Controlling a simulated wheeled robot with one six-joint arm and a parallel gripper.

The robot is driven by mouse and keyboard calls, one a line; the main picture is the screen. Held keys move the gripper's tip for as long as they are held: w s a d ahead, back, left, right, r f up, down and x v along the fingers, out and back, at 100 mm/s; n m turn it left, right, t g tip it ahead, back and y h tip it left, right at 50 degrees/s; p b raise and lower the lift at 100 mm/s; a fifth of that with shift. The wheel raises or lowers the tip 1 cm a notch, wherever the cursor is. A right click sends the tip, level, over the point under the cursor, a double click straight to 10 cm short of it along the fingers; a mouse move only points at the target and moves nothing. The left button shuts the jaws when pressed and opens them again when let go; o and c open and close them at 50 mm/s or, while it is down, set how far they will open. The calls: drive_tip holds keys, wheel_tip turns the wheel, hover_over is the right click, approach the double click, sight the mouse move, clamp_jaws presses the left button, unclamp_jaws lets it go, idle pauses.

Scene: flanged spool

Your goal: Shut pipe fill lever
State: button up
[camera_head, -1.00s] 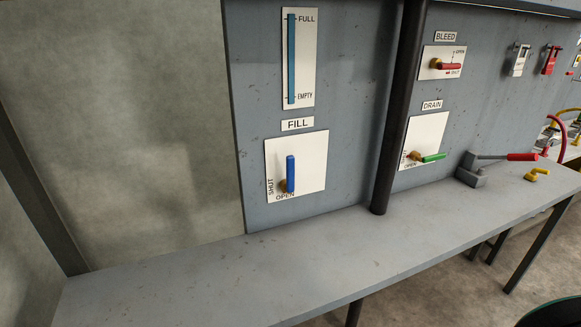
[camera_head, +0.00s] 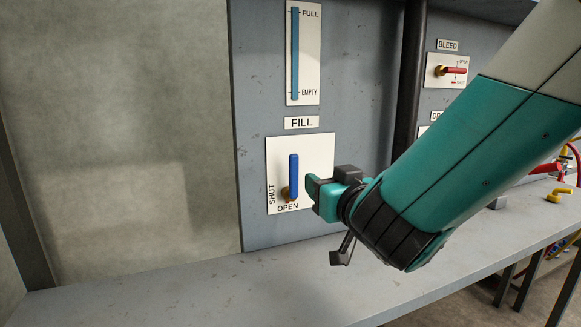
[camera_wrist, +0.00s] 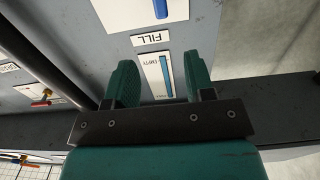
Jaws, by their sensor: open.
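The blue fill lever (camera_head: 294,176) stands upright on its white plate (camera_head: 316,151) under the FILL label (camera_head: 301,123). SHUT is printed at the plate's left and OPEN below the brass pivot. The lever is in the same upright pose as before. My gripper (camera_head: 320,188) is just right of the lever, near the plate's right edge, open and empty; I see a gap between it and the lever. In the upside-down wrist view, the lever (camera_wrist: 161,8) shows at the top edge, beyond the open fingers of my gripper (camera_wrist: 161,75).
A level gauge (camera_head: 295,55) is above the fill plate. A dark vertical pipe (camera_head: 410,75) stands right of it. The red bleed lever (camera_head: 457,70) is farther right; my arm hides most of the drain plate. The grey bench (camera_head: 200,285) below is clear at left.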

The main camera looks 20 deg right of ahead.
sight(295, 157)
drive_tip(key=w+p, duration=0.4)
drive_tip(key=p, duration=0.1)
drive_tip(key=w+a+p, duration=0.1)
drive_tip(key=w+p, duration=0.4)
drive_tip(key=p, duration=0.1)
drive_tip(key=w+r+p, duration=0.1)
drive_tip(key=w+p, duration=0.4)
drive_tip(key=shift+w+a+p, duration=0.2)
drive_tip(key=shift+w+p, duration=0.05)
drive_tip(key=shift+p, duration=0.05)
drive_tip(key=shift+w+f+p, duration=0.1)
drive_tip(key=shift+w+p, duration=0.65)
drive_tip(key=shift+p, duration=0.3)
drive_tip(key=shift+w+a+f+p, duration=0.15)
drive_tip(key=shift+w+f+p, duration=0.15)
drive_tip(key=shift+w+p, duration=0.35)
clamp_jaws()
